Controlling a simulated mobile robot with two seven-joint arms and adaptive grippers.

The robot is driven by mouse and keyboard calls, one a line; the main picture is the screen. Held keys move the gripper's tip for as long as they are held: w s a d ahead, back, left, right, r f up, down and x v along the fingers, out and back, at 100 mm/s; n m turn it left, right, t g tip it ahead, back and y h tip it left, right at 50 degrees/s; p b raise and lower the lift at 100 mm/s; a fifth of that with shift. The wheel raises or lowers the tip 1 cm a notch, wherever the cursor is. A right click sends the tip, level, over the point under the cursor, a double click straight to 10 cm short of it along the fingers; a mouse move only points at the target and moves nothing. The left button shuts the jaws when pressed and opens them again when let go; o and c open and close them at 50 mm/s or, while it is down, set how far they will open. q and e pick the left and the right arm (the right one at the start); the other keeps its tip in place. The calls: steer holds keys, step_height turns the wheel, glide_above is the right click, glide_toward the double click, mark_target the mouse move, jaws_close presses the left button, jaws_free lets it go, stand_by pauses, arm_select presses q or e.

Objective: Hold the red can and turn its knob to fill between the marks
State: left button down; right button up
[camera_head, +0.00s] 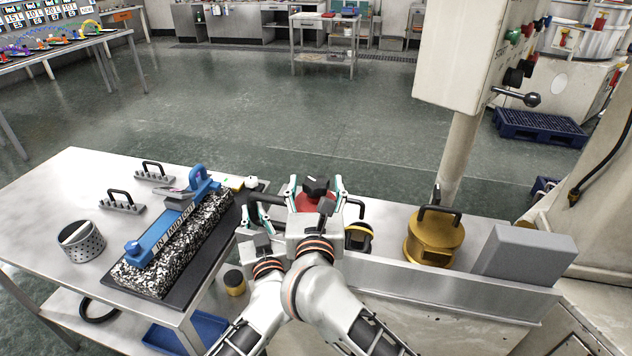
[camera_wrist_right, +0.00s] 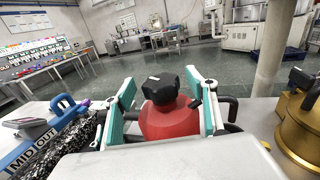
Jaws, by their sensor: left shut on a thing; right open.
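The red can (camera_head: 318,202) stands on the bench, mostly hidden behind my grippers. Its black knob (camera_head: 316,186) is on top. The right wrist view shows the can's red domed body (camera_wrist_right: 168,121) and the knob (camera_wrist_right: 160,88) clearly. My right gripper (camera_head: 317,188) is open, its two teal-lined fingers on either side of the knob, with gaps visible between pads and knob. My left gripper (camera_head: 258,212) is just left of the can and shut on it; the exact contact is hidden. The fill marks are not visible.
A brass pot (camera_head: 434,246) with a black handle and a grey block (camera_head: 526,255) stand to the right. A blue bar (camera_head: 168,226) lies on a speckled block (camera_head: 170,262) at left, near a perforated cylinder (camera_head: 82,243). A machine post (camera_head: 462,150) rises behind.

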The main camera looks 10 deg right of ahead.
mark_target(316, 190)
steer(key=s, duration=0.5)
steer(key=shift+s+a, duration=0.4)
stand_by(1.2)
